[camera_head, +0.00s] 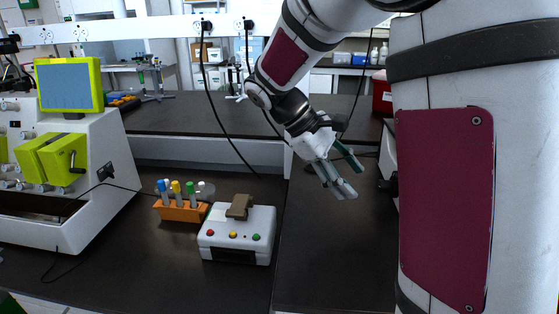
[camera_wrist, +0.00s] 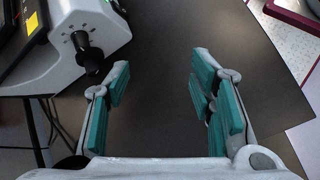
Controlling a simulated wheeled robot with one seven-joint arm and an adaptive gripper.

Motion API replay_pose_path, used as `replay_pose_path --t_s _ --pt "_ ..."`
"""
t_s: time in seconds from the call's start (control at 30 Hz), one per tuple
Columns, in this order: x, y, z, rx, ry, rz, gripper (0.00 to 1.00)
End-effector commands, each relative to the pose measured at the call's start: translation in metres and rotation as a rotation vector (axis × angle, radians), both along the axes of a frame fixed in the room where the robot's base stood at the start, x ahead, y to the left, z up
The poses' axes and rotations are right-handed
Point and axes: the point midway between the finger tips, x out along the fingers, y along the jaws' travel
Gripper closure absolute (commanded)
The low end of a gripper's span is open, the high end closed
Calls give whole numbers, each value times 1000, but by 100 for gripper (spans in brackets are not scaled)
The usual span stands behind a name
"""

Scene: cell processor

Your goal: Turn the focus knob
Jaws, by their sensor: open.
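A black knob (camera_wrist: 88,52) sticks out of a white machine (camera_wrist: 108,25) at the upper left of the wrist view, with a ring of dark dots around its base. In the head view, a black knob (camera_head: 387,185) shows beside my arm, on a white device mostly hidden behind it. My gripper (camera_head: 346,174) is open and empty above the dark bench. In the wrist view my gripper (camera_wrist: 160,82) has its teal-padded fingers wide apart. The knob lies beyond and left of the left finger, not between the fingers. I cannot tell whether they touch.
A white box with coloured buttons (camera_head: 236,247), an orange tube rack (camera_head: 180,211) and a white machine with a green-framed screen (camera_head: 69,85) stand to the left. Black cables hang behind my gripper. The bench (camera_head: 325,255) below it is clear.

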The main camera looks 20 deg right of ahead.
Motion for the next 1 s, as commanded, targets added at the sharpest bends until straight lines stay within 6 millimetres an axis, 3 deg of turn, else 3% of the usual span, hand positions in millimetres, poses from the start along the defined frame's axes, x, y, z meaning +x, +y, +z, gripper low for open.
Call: replay_pose_path --t_s 0.03,0.2,0.5,0.73,1.0 --pt "15 -9 -14 -38 68 15 50" --pt "58 -39 -45 -178 284 70 50" --pt "124 -72 -107 -417 630 149 50" --pt "143 -78 -128 -501 740 172 50" --pt "135 -95 -129 -511 756 172 50"
